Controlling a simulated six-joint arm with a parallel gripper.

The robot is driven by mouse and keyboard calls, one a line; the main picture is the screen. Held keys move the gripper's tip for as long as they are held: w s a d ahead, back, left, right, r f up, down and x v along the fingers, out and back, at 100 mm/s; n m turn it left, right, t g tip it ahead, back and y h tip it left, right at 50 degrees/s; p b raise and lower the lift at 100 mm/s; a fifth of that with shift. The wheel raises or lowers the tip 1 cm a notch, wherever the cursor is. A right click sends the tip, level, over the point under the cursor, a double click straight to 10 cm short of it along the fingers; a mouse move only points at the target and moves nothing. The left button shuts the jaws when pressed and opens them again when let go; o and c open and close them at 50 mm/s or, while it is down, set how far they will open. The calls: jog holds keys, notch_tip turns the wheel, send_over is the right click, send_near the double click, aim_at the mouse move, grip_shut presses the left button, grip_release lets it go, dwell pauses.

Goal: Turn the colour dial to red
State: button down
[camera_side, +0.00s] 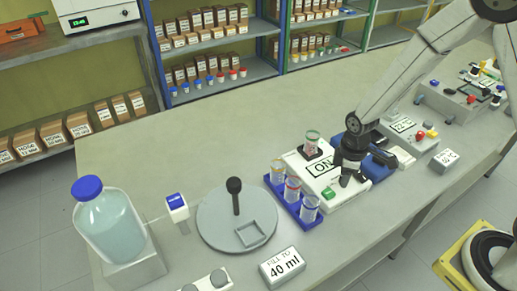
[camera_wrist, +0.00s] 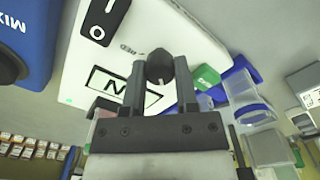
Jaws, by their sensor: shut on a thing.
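The colour dial (camera_wrist: 160,66) is a small dark knob on a white device (camera_wrist: 85,65). It shows between my fingertips in the wrist view. My gripper (camera_wrist: 160,82) is shut on it, one finger on each side. A small printed label lies left of the dial, too blurred to read surely. In the side view my gripper (camera_side: 346,177) reaches down onto the right part of the white device (camera_side: 301,168), and the dial is hidden by it. A panel reading "ON" (camera_side: 322,167) lies left of the gripper.
A green block (camera_side: 328,193) sits at the device's front edge. A blue rack (camera_side: 280,194) with several vials stands left of it; another vial (camera_side: 312,142) stands behind. A blue unit (camera_side: 378,166) is close on the right. A round grey plate (camera_side: 212,222) lies further left.

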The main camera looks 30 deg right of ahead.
jog(key=shift+m, duration=0.4)
jog(key=m, duration=0.9)
jog(key=shift+m, duration=0.3)
jog(key=m, duration=0.4)
jog(key=shift+m, duration=0.3)
jog(key=m, duration=0.5)
jog(key=shift+c, duration=1.8)
grip_release()
jog(key=shift+r, duration=0.2)
